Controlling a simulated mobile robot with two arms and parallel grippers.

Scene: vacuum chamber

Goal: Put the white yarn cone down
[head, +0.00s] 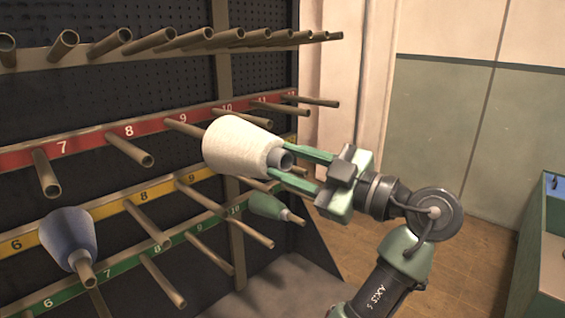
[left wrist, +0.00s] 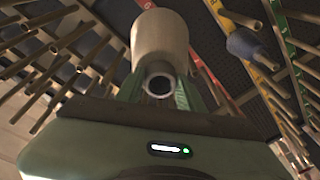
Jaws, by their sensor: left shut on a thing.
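The white yarn cone (head: 237,147) is held in front of the pegboard rack, its wide end toward the rack and its grey core tube toward my gripper. My left gripper (head: 280,162) is shut on the narrow end, with one green finger on each side. In the left wrist view, the cone (left wrist: 160,38) is between the fingers and the open tube end faces the camera. The red-row peg 9 (head: 185,129) runs behind the cone; its tip is hidden, and I cannot tell whether the cone is around it. My right gripper is not in view.
A blue cone (head: 68,237) sits on a lower-left peg and a green cone (head: 266,206) on a lower peg near label 10. Bare pegs stick out in several rows, marked by red (head: 92,142), yellow and green numbered strips. A green-sided bin (head: 545,240) stands at the right.

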